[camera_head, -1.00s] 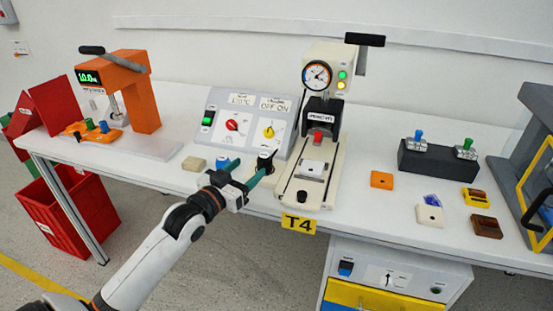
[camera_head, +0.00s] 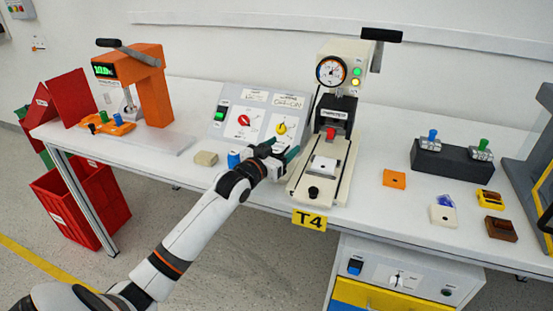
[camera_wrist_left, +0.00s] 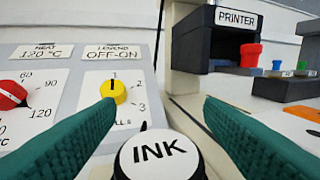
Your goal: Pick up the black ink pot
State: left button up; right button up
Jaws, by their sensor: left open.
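The black ink pot (camera_wrist_left: 158,158) shows at the bottom middle of the left wrist view, with a white top marked INK and a dark rim. Its lower part is cut off by the frame. My left gripper (camera_wrist_left: 160,112) is open, with one green finger on each side of the pot. I cannot tell whether the fingers touch it. In the head view my left gripper (camera_head: 278,152) is in front of the control panel and hides most or all of the pot. My right gripper is not in view.
Behind is the control panel (camera_head: 262,100) with red and yellow knobs. The printer (camera_head: 331,115) stands close on the right. A blue-topped pot (camera_head: 234,159) and a beige block (camera_head: 206,159) are on the left.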

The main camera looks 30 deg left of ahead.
pick_arm(q)
jog(key=c, duration=1.1)
jog(key=shift+r, duration=0.1)
